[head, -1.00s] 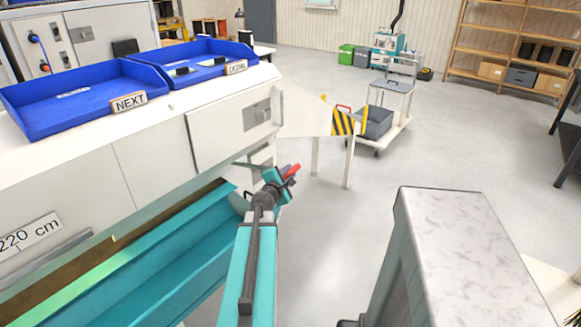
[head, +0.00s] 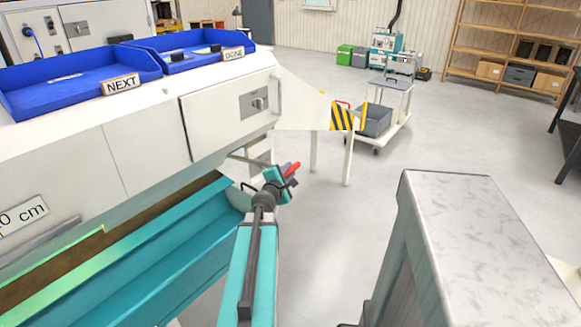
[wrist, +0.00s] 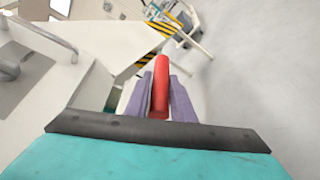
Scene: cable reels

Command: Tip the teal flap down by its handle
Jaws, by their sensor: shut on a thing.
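My gripper (head: 286,177) is at the end of my teal and grey arm, in the middle of the head view, in front of the white machine's right end. It is shut on a red handle (head: 292,167). In the wrist view the red handle (wrist: 161,80) stands between the two purple-grey fingers. A long teal panel (head: 160,255) slopes below the machine's white front at lower left in the head view; it looks like the flap. How the handle joins it is not visible.
Blue trays labelled NEXT (head: 70,92) and DONE (head: 205,58) sit on the white machine (head: 140,150). A striped yellow-black guard (head: 342,116) and a trolley with a grey bin (head: 374,121) stand beyond. A grey block (head: 470,225) is at right. Floor between is clear.

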